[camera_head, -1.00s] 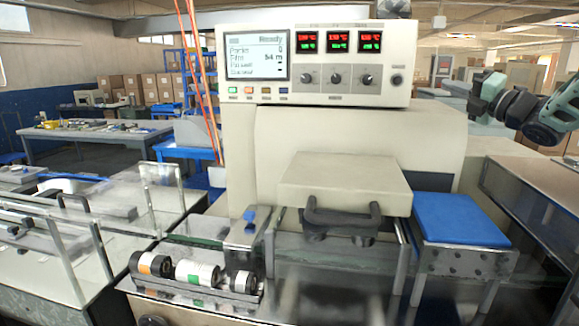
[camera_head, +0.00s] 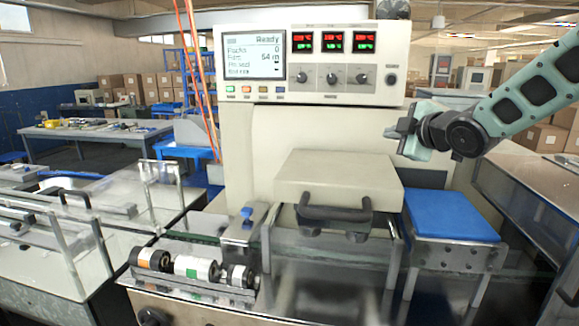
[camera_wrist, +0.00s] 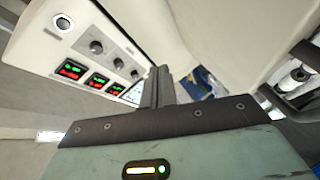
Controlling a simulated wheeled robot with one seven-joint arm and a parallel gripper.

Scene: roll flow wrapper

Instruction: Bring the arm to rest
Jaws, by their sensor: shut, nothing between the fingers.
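My gripper (camera_head: 392,131) is at the right in the head view, at the end of my pale green arm. It is in the air in front of the right part of the wrapper machine (camera_head: 240,150), above the blue pad (camera_head: 450,214). In the wrist view my gripper's dark fingers (camera_wrist: 158,88) are together, with nothing between them. The machine's control panel (camera_wrist: 75,40) shows at the upper left of the wrist view, tilted.
The beige sealing cover (camera_head: 338,180) with its black handle (camera_head: 335,212) is below and left of my gripper. Several film rolls (camera_head: 195,268) lie in a rack at the front. A clear guard (camera_head: 160,185) stands at the left. Open air surrounds my gripper.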

